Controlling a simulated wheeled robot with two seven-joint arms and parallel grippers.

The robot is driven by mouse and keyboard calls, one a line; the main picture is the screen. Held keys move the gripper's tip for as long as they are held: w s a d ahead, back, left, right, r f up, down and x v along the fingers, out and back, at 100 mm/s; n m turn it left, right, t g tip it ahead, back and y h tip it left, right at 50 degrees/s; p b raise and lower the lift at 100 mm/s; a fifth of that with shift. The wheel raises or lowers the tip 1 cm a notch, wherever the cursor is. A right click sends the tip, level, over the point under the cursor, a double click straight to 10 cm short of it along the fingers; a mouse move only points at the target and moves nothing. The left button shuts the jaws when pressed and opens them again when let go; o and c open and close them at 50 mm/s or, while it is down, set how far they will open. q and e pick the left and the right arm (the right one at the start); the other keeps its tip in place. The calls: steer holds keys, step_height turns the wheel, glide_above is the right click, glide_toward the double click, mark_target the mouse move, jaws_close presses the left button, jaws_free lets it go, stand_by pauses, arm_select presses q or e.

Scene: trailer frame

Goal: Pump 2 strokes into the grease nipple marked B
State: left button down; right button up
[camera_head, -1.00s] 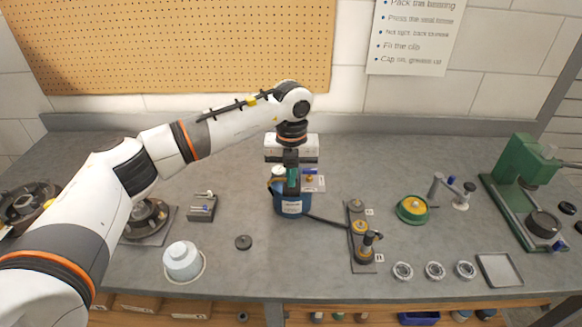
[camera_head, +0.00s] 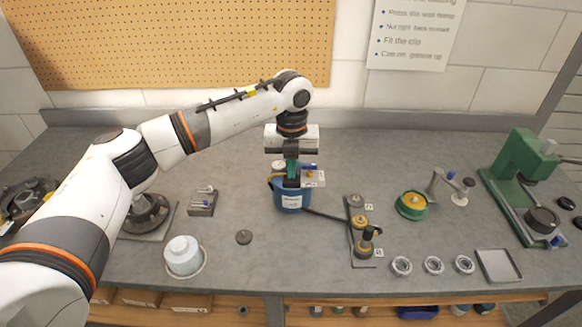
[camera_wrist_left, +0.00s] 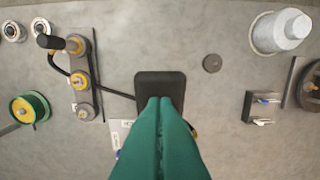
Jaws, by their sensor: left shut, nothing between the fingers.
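A blue grease pump bucket (camera_head: 291,202) with a pale label stands mid-bench. My left gripper (camera_head: 291,180) is directly above it, its green fingers pointing down, shut and empty. In the left wrist view the shut fingertips (camera_wrist_left: 159,102) overlap a dark rectangular pad (camera_wrist_left: 160,81) on the pump; I cannot tell whether they touch it. A hose (camera_head: 325,217) runs right from the bucket to a dark strip (camera_head: 352,232) with several yellow-and-grey nipples. A dark coupler (camera_head: 369,234) is over the nearest nipple, beside a small tag (camera_head: 379,252) that seems to read B. My right gripper is not visible.
A white lidded pot (camera_head: 183,256) and a dark puck (camera_head: 243,237) lie left of the pump. A green-and-yellow round part (camera_head: 411,204), several bearings, a tray (camera_head: 498,265) and a green press (camera_head: 520,170) stand to the right. Bench between pump and front edge is clear.

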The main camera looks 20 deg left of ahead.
mark_target(291, 183)
arm_select(q)
steer(key=shift+s+f+b, duration=0.2)
steer(key=shift+f+b, duration=0.15)
steer(key=shift+f, duration=0.5)
steer(key=shift+s+d+f+b, duration=0.1)
steer(key=shift+s+f+b, duration=0.05)
steer(key=shift+f+b, duration=0.9)
steer(key=shift+f, duration=0.15)
